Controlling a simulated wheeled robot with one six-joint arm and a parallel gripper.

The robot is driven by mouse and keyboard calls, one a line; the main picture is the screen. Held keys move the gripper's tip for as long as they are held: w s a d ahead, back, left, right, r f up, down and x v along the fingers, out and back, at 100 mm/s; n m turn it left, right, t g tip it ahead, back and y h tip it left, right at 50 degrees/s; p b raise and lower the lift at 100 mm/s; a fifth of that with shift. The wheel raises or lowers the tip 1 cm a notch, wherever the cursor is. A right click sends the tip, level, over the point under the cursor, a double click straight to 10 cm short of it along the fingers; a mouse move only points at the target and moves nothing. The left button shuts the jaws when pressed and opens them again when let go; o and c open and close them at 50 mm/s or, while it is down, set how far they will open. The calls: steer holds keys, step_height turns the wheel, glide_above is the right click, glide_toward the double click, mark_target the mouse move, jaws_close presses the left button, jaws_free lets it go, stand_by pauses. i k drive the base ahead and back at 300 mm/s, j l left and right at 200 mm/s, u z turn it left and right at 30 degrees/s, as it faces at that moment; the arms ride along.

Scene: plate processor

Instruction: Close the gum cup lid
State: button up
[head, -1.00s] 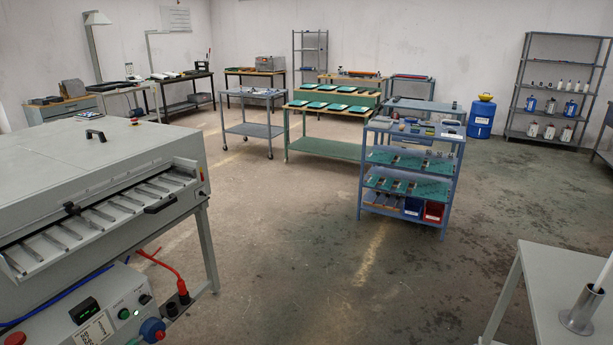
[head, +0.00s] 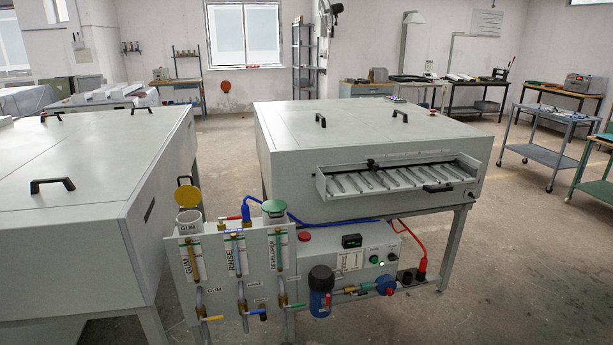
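The gum cup (head: 189,223) is a white cylinder at the top left of the labelled panel (head: 210,270), in the lower left of the head view. Its yellow round lid (head: 187,197) stands raised above the cup's rim, tilted up so its flat face shows, with a dark tab at its top. The cup's mouth is uncovered. My gripper is not seen in this view, so its place relative to the lid cannot be told.
A green lid (head: 274,207) covers the developer cup beside it. A large grey machine (head: 370,140) stands behind to the right, and another grey unit (head: 90,190) with black handles is at left. A blue filter (head: 321,290) hangs at the panel's right. Open floor (head: 540,260) lies right.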

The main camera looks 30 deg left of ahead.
mark_target(186, 195)
steer(key=u, duration=1.7)
